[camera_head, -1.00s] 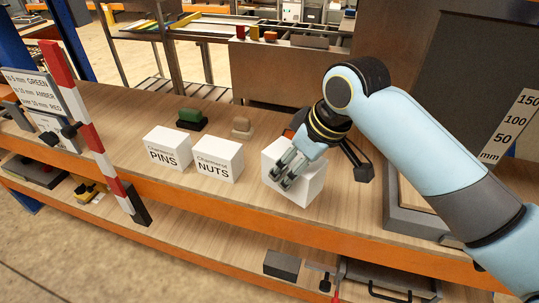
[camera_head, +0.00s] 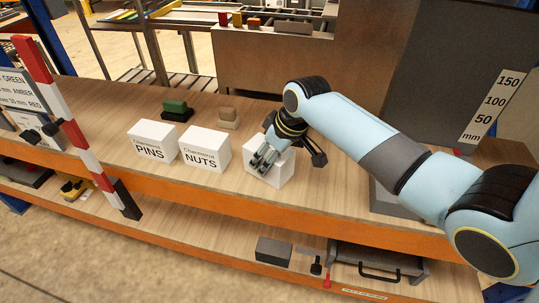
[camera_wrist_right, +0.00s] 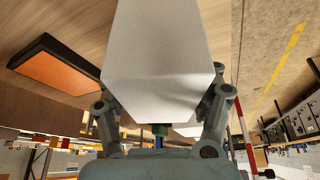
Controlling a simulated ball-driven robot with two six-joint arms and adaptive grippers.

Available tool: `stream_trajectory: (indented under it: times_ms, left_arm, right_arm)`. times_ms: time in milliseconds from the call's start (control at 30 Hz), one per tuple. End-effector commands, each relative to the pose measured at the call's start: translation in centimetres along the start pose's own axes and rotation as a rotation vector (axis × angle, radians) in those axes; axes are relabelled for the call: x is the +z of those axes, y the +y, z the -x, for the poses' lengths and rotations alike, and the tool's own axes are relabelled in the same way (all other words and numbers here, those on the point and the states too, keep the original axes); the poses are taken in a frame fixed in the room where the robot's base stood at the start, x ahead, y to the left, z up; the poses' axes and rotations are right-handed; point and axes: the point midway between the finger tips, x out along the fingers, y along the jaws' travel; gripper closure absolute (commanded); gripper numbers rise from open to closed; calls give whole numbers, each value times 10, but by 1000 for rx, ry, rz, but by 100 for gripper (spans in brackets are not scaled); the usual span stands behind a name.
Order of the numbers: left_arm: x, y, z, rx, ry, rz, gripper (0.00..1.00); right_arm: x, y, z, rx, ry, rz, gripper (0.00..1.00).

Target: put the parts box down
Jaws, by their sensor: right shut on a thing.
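A white parts box (camera_head: 283,170) is in my right gripper (camera_head: 263,160), just right of the NUTS box above the front part of the wooden bench. In the right wrist view its plain white face (camera_wrist_right: 160,55) fills the middle between the two fingers. My right gripper is shut on it, and no lettering shows. I cannot tell whether its underside touches the bench (camera_head: 330,200). Two white boxes stand upright on the bench to the left: the PINS box (camera_head: 151,143) and the NUTS box (camera_head: 205,150). My left gripper is not in view.
A green block (camera_head: 175,106) and a tan block (camera_head: 228,115) sit behind the labelled boxes. A red-and-white post (camera_head: 75,130) stands at the left. A dark panel with a millimetre scale (camera_head: 493,105) rises at the right. A lower shelf holds a dark box (camera_head: 273,250).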

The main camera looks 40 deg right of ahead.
Motion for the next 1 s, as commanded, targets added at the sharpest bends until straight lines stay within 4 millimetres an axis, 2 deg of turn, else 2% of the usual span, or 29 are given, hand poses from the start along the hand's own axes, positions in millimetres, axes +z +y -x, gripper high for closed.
stream_trajectory:
  times_ms: [100,133,333,667,767,1000]
  left_arm:
    - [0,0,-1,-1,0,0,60]
    - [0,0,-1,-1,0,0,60]
    - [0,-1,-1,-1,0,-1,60]
    - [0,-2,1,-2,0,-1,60]
    - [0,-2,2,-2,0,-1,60]
    - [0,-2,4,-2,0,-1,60]
  right_arm:
    - [0,0,-2,0,1,0,81]
    - [1,0,-2,0,0,0,35]
    - [1,0,-2,0,0,0,9]
    - [0,0,2,0,0,0,9]
    - [0,0,14,0,1,1,9]
    - [0,1,68,2,1,3,9]
